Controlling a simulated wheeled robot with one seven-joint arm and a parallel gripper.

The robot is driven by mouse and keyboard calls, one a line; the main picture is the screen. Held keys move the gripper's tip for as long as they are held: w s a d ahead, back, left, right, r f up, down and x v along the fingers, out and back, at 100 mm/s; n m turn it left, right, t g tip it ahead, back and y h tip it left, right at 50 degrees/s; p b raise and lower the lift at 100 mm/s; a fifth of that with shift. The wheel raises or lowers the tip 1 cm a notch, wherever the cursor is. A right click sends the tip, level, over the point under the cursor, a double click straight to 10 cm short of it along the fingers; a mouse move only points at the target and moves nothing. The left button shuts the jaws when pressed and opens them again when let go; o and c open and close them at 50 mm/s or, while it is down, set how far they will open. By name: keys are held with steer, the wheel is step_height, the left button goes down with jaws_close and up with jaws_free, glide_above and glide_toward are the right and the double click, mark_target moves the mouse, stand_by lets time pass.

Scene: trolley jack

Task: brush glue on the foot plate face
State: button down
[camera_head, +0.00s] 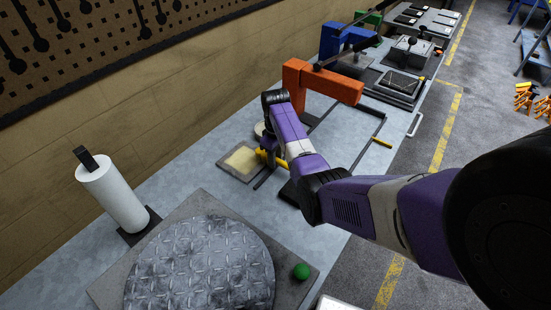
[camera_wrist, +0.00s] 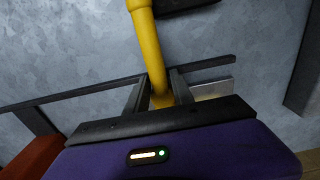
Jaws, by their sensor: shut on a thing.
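My gripper (camera_head: 267,153) is over the bench in the head view, beside a shallow tray (camera_head: 222,164) with a pale yellow layer (camera_head: 243,159). It is shut on a yellow handle, which I take to be the brush (camera_head: 280,163). In the wrist view the handle (camera_wrist: 149,45) runs between the two fingers (camera_wrist: 158,98); its bristles cannot be made out. A round metal plate (camera_head: 200,265) with a raised diamond pattern, probably the foot plate face, lies on a grey square base (camera_head: 108,290) at the near end of the bench, apart from my gripper.
A green ball knob (camera_head: 301,271) is at the base's right corner. A white roll (camera_head: 112,195) stands upright at left. An orange frame (camera_head: 325,82) rises behind my arm, with dark bars around it. Bare bench (camera_head: 185,180) shows between roll and tray.

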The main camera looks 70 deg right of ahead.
steer(key=shift+w+a+r+p, duration=0.15)
steer(key=shift+w+a+p, duration=0.05)
steer(key=shift+a+p, duration=0.55)
steer(key=shift+w+a+f+p, duration=0.1)
steer(key=shift+w+a+p, duration=0.15)
steer(key=shift+a, duration=0.5)
steer(key=shift+w+a+f+p, duration=0.1)
steer(key=shift+a+p, duration=0.25)
steer(key=shift+a, duration=0.35)
